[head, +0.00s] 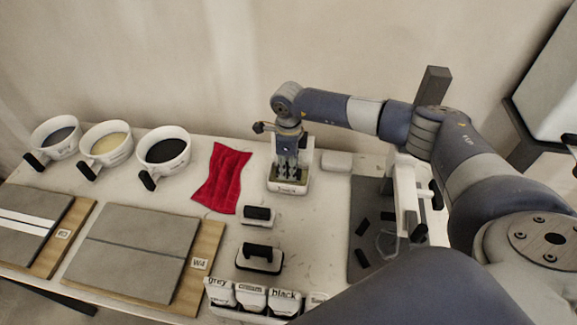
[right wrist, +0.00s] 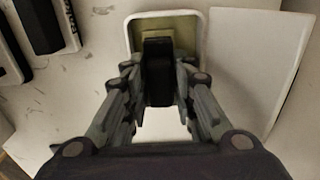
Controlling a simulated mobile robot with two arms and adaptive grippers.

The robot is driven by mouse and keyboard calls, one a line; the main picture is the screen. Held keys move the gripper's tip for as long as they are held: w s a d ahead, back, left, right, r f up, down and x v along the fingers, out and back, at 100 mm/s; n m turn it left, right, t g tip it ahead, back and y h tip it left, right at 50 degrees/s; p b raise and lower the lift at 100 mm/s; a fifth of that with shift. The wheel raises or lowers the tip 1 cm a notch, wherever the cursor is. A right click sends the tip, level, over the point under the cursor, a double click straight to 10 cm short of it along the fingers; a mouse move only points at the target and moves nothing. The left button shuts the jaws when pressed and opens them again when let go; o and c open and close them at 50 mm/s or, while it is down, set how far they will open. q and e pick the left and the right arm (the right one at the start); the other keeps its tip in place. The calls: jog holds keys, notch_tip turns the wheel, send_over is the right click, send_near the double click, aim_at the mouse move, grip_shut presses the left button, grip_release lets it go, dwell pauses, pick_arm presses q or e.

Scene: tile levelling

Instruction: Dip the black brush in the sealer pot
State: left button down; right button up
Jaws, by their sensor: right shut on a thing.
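My right gripper (head: 290,172) points down over the white sealer pot (head: 289,188) at the back middle of the table. In the right wrist view the gripper (right wrist: 160,90) is shut on the black brush (right wrist: 158,72), held upright between the fingers. The white-rimmed pot (right wrist: 193,20) lies behind the brush there, with a dull yellow-green inside. The brush's lower end is hidden, so I cannot tell whether it touches the sealer. My left gripper is not in view.
A red cloth (head: 222,178) lies left of the pot. Three white handled bowls (head: 163,150) stand farther left. Tile boards (head: 130,240) lie in front, with black-handled tools (head: 260,258) and labelled tubs (head: 252,297). A dark mat (head: 362,215) with small black pieces is at right.

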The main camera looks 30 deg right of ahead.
notch_tip(320, 180, up, 8)
jog(key=p, duration=0.5)
jog(key=shift+r, duration=0.2)
notch_tip(320, 180, up, 4)
jog(key=shift+f+p, duration=0.15)
jog(key=shift+p, duration=0.95)
